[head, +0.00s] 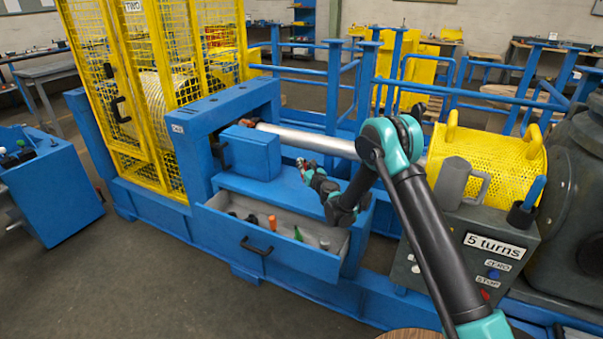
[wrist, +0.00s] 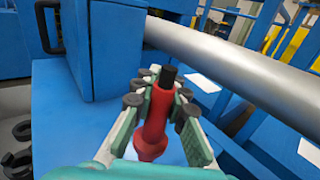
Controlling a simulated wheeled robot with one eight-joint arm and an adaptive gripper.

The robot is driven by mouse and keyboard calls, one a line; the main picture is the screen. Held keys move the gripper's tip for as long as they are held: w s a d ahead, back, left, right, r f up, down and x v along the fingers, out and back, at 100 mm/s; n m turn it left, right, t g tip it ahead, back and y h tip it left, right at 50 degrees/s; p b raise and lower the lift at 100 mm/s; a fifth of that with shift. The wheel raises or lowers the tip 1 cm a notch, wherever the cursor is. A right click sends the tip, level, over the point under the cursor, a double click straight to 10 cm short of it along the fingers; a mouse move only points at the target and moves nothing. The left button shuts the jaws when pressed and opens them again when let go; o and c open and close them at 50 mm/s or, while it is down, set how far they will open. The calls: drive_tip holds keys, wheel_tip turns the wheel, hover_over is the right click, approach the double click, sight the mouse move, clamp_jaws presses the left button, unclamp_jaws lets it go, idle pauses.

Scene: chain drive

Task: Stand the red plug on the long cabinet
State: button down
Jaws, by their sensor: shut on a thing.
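The red plug (wrist: 156,118), with a black tip, is between the fingers of my gripper (wrist: 160,95) in the wrist view. The fingers are shut on it from both sides. In the head view my gripper (head: 304,168) is above the blue top of a long cabinet (head: 232,183), under the steel shaft, and only a bit of red shows there. The cabinet top also shows below the fingers in the wrist view (wrist: 70,120). The plug appears held clear of it, but the gap is hard to judge.
The cabinet's drawer (head: 275,258) is open, with an orange piece (head: 271,221), a green piece (head: 297,234) and dark rings inside. The steel shaft (head: 310,140) runs close above my gripper. A blue block (head: 250,152) stands to the left. Bare cabinet top lies between.

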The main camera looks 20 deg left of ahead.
drive_tip(key=shift+f, duration=2.15)
drive_tip(key=c, duration=1.5)
unclamp_jaws()
drive_tip(key=shift+f, duration=0.1)
drive_tip(key=shift+c, duration=0.2)
drive_tip(key=shift+d, duration=0.1)
